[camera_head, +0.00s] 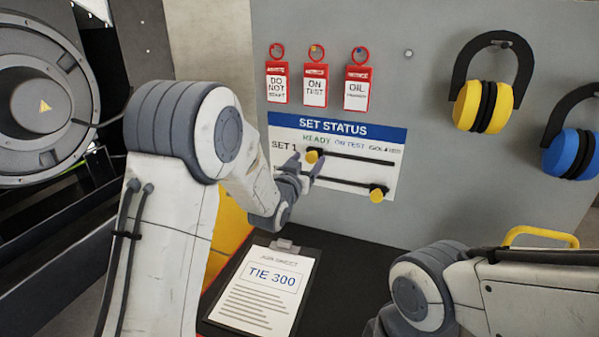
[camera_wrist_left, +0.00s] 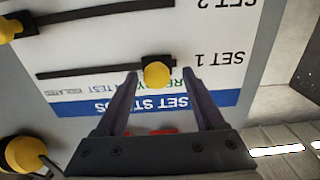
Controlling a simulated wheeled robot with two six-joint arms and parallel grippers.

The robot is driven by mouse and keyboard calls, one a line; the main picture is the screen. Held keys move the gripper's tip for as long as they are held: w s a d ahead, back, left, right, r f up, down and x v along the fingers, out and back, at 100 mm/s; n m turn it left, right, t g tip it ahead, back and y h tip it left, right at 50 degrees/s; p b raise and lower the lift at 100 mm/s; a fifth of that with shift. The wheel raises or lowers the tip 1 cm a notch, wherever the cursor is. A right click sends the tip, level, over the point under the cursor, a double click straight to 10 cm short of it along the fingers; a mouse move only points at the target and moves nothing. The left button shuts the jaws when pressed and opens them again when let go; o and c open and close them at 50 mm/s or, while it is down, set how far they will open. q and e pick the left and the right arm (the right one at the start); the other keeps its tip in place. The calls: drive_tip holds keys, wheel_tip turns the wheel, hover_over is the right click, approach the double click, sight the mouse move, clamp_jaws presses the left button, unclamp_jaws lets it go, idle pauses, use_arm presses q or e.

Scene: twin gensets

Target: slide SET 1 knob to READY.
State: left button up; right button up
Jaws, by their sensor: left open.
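The SET STATUS board (camera_head: 336,133) is on the grey panel, with READY, ON TEST and ISOLATED printed left to right over the upper slot. The yellow SET 1 knob (camera_head: 313,156) stands at the slot's left end, under READY. In the left wrist view, where the board appears upside down, the SET 1 knob (camera_wrist_left: 157,75) sits between my fingertips, with a gap to each visible. My left gripper (camera_head: 305,163) is open at this knob. The finger partly hides the READY print in the wrist view. My right gripper is out of view.
A second yellow knob (camera_head: 377,194) stands at the right end of the lower slot. Three red tags, including the OIL tag (camera_head: 357,88), hang above the board. Yellow earmuffs (camera_head: 483,106) and blue earmuffs (camera_head: 570,154) hang at right. A clipboard (camera_head: 263,290) lies below.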

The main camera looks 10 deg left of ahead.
use_arm(q)
drive_tip(key=s+a+b, duration=0.1)
drive_tip(key=s+b, duration=0.1)
drive_tip(key=s, duration=0.6)
drive_tip(key=shift+a, duration=0.2)
drive_tip(key=shift+s, duration=0.1)
